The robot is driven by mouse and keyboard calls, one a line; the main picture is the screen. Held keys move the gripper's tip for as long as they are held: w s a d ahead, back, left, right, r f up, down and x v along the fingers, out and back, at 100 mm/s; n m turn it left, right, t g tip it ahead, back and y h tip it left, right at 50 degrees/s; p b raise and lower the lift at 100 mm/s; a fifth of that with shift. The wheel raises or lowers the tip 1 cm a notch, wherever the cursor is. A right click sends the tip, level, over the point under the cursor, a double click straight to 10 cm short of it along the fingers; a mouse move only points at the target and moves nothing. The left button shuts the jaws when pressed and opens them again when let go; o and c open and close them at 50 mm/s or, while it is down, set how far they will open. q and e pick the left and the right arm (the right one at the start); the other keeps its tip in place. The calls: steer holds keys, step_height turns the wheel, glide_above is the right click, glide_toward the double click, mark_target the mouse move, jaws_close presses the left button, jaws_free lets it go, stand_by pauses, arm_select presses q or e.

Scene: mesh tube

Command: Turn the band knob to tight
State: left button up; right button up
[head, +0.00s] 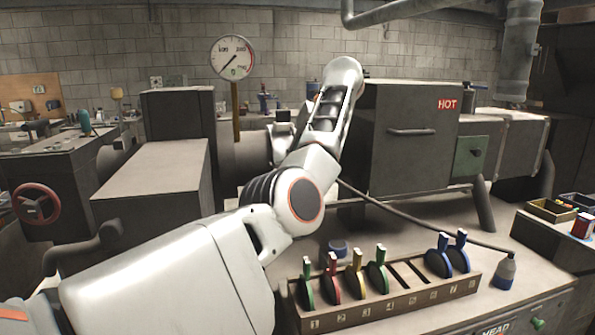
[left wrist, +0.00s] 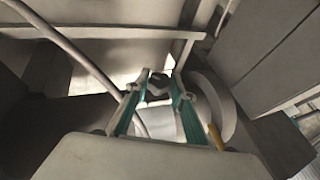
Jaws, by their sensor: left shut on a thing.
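In the left wrist view my left gripper (left wrist: 158,90) has its two teal-sided fingers closed on a small dark knob (left wrist: 156,80), which looks like the band knob. The knob sits between the fingertips, in front of a pale surface. Its markings are too small to read, so its setting cannot be told. In the head view my left arm comes in from the lower left and bends up toward the machine beside the HOT box. The fingertips and the knob cannot be made out there. My right gripper is not in view.
A dark box marked HOT (head: 405,140) stands right of my arm. A round gauge (head: 232,58) stands on a post behind. A numbered rack (head: 390,303) with several coloured-handled discs is at the front.

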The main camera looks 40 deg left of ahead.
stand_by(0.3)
arm_select(q)
steer(key=o, duration=1.1)
steer(key=d+r, duration=0.2)
steer(key=d, duration=1.1)
steer(key=shift+w+d+r, duration=0.15)
steer(key=shift+d+r, duration=0.1)
